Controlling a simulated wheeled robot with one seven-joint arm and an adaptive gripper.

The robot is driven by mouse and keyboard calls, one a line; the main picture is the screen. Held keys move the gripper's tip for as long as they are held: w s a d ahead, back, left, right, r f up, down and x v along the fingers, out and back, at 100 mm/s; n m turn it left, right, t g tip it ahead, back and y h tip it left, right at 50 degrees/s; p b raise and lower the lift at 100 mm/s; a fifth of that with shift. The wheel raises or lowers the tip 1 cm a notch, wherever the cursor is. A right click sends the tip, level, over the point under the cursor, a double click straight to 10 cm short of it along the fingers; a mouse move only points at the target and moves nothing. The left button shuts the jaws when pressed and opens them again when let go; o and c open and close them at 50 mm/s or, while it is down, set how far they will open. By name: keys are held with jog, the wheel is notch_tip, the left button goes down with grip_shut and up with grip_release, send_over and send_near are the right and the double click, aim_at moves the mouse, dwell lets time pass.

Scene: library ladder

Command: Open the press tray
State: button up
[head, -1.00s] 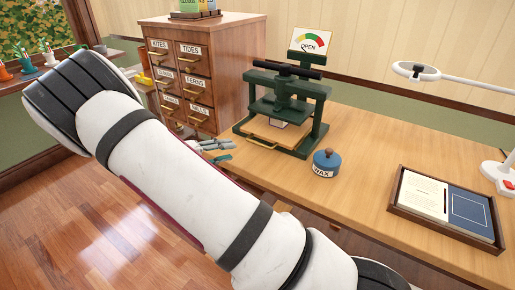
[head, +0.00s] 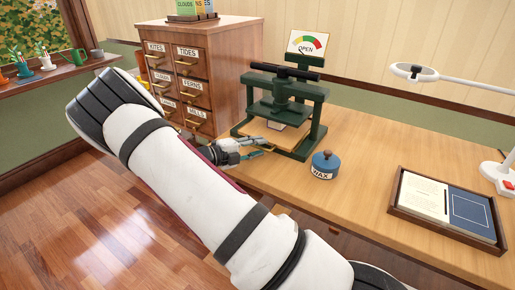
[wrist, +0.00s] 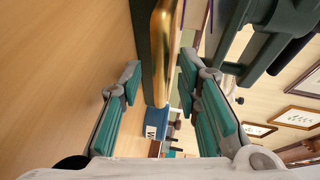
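The dark green press (head: 318,115) stands on the wooden desk, with its light wooden tray (head: 285,136) low between the posts. In the wrist view the brass handle (wrist: 163,45) runs between the two teal-padded fingers of my gripper (wrist: 160,75). The fingers stand apart, with a gap on both sides of the handle. The gripper partly hides the handle in the head view.
A blue WAX pot (head: 325,165) stands right of the gripper and in front of the press. A drawer cabinet (head: 225,70) stands left of the press. A shallow tray with papers (head: 447,210) and a white lamp arm (head: 455,80) are at the right.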

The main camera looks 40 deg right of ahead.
jog(key=shift+d, duration=0.3)
jog(key=shift+f, duration=0.1)
grip_shut()
jog(key=shift+s+a, duration=0.1)
jog(key=s+a+p, duration=0.2)
jog(key=s+a, duration=0.1)
jog(key=a, duration=0.4)
jog(key=s+a+p, duration=0.2)
jog(key=a, duration=0.6)
jog(key=shift+s+a+f+p, duration=0.2)
jog(key=shift+s+a+p, duration=0.1)
jog(key=shift+s, duration=0.1)
jog(key=shift+c, duration=0.3)
grip_release()
jog(key=shift+d, duration=0.1)
jog(key=shift+o, duration=0.3)
jog(key=shift+r, duration=0.1)
